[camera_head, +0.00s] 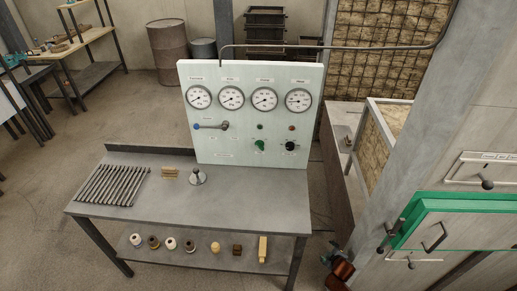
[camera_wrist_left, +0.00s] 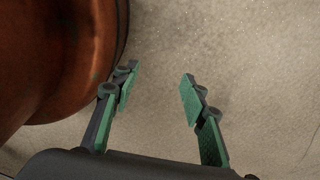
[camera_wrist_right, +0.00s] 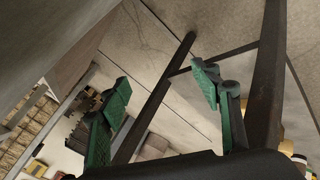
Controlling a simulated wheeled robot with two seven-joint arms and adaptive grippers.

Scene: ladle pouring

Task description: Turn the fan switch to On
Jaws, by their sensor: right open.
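A white control panel (camera_head: 250,135) stands upright at the back of a grey table. It carries several round gauges (camera_head: 263,99), a lever with a blue tip (camera_head: 210,126), a green knob (camera_head: 260,145) and a black knob (camera_head: 290,146). The labels are too small to read, so I cannot tell which control is the fan switch or how it is set. My right gripper (camera_head: 331,255) is low beside the table's right end, apart from the panel; in the right wrist view (camera_wrist_right: 163,85) it is open and empty. My left gripper (camera_wrist_left: 159,80) is open and empty above the floor.
The grey table (camera_head: 225,205) holds several rods (camera_head: 110,185) and a small metal stand (camera_head: 197,177). Its lower shelf (camera_head: 140,260) holds several small pieces. A green-framed door (camera_head: 465,222) is at the right. A bent pipe (camera_head: 380,47) passes above the panel.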

